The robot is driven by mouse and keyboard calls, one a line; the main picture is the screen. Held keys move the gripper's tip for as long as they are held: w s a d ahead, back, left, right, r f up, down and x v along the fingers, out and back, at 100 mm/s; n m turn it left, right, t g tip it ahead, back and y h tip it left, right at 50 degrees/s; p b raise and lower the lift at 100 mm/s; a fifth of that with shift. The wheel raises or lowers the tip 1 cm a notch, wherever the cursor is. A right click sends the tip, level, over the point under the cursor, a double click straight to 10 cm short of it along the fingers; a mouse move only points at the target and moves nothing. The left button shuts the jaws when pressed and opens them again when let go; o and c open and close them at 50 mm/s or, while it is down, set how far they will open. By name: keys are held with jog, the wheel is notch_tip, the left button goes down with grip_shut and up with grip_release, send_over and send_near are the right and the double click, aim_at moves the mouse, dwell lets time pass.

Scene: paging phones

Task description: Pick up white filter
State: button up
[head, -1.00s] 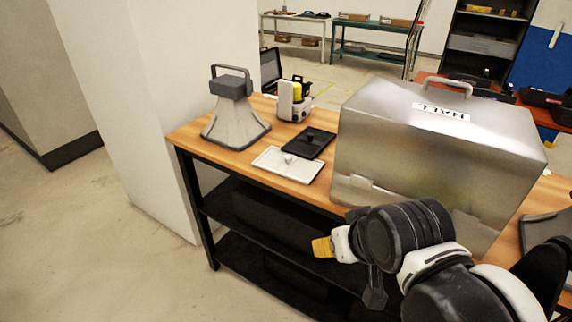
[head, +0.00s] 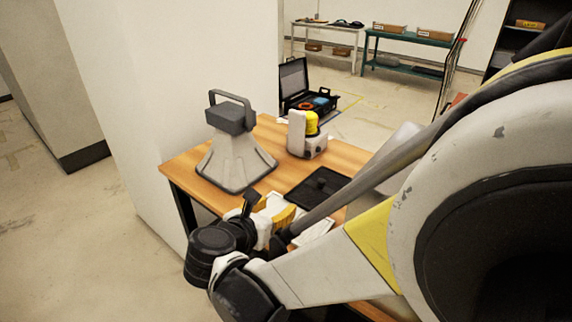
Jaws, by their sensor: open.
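The white filter (head: 316,233), a flat white plate, lies on the wooden table (head: 350,157) in the head view. My arm and gripper hide most of it, including its small knob; only a part shows beside my arm. My gripper (head: 278,212), with yellow on its fingers, is over the plate's left part. It is open, and I see nothing held in it. I cannot tell whether it touches the plate.
A black plate (head: 318,186) lies just behind the white one. A grey horn-shaped device with a handle (head: 235,150) stands at the table's left end. A white and yellow device (head: 306,135) stands behind. My arm covers most of the metal case (head: 396,160) at right.

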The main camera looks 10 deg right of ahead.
jog(key=f, duration=0.2)
jog(key=f+m+g, duration=0.1)
jog(key=shift+s+d+f, duration=0.15)
jog(key=shift+s+f, duration=0.15)
jog(key=shift+s, duration=0.05)
jog(key=b+x, duration=0.1)
jog(key=x, duration=0.2)
jog(key=shift+w+d+f+b, duration=0.2)
jog(key=shift+f+b, duration=0.05)
jog(key=shift+b, duration=0.1)
jog(key=b+x, duration=0.1)
jog(key=x, duration=0.2)
jog(key=b+x, duration=0.1)
jog(key=x, duration=0.1)
jog(key=shift+w+a+f+b, duration=0.3)
jog(key=shift+f, duration=0.15)
jog(key=shift+w+d, duration=0.15)
jog(key=shift+w, duration=0.05)
jog(key=shift+r, duration=0.1)
grip_shut()
